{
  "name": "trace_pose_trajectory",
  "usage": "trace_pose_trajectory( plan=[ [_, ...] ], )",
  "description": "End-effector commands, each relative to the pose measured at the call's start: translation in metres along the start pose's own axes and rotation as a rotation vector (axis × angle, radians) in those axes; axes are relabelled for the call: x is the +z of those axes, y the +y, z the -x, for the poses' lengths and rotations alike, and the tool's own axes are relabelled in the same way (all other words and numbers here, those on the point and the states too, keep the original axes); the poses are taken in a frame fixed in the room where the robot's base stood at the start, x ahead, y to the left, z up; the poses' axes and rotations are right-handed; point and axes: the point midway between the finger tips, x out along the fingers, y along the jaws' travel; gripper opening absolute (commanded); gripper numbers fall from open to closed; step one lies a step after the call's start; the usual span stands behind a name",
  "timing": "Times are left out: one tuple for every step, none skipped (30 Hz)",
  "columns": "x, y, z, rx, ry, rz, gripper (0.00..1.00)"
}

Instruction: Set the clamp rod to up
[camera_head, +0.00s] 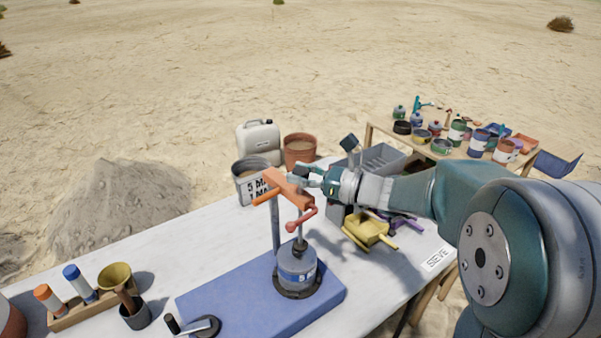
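The clamp stands on a blue base plate (215,300) on the table. Its grey post (275,228) carries an orange top arm (287,187). A red rod (302,218) with rounded ends sits slanted across the grey spindle below that arm. The spindle's lower end meets the top of a grey-blue canister (297,272), and I cannot tell whether it presses on it. My gripper (304,173) comes from the right and is at the far right side of the orange arm, above the red rod. Its fingertips are small and partly overlap the arm, so their opening and any contact are unclear.
A bucket (250,185), white jerrycan (259,142) and terracotta pot (299,150) stand behind the clamp. A grey bin (385,160) and yellow scoop (366,230) are near my arm. The table's left middle is clear.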

Motion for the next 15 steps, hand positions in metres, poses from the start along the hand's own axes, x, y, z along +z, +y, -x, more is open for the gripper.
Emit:
trace_pose_trajectory(
  plan=[
    [0.0,0.0,0.0,-0.001,-0.001,0.0,0.0],
    [0.001,0.0,0.0,-0.001,-0.001,0.0,0.0],
    [0.003,0.0,0.0,-0.001,-0.001,0.002,0.0],
    [0.005,-0.001,0.0,-0.001,-0.002,0.003,0.0],
    [0.009,-0.001,0.0,0.0,-0.002,0.004,0.0],
    [0.016,-0.001,0.0,0.0,-0.002,0.005,0.0],
    [0.023,-0.001,0.0,0.0,-0.003,0.006,0.0],
    [0.032,-0.001,0.0,0.0,-0.005,0.008,0.0],
    [0.042,-0.001,0.0,-0.001,-0.005,0.008,0.0],
    [0.051,-0.001,0.0,-0.001,-0.005,0.009,0.0],
    [0.06,-0.001,0.0,-0.001,-0.004,0.01,0.0],
    [0.071,-0.001,0.0,-0.001,-0.004,0.009,0.0],
    [0.079,-0.001,0.0,-0.001,-0.005,0.009,0.0],
    [0.087,-0.001,0.0,-0.001,-0.005,0.008,0.0],
    [0.095,-0.001,0.0,-0.001,-0.004,0.007,0.0]
  ],
)
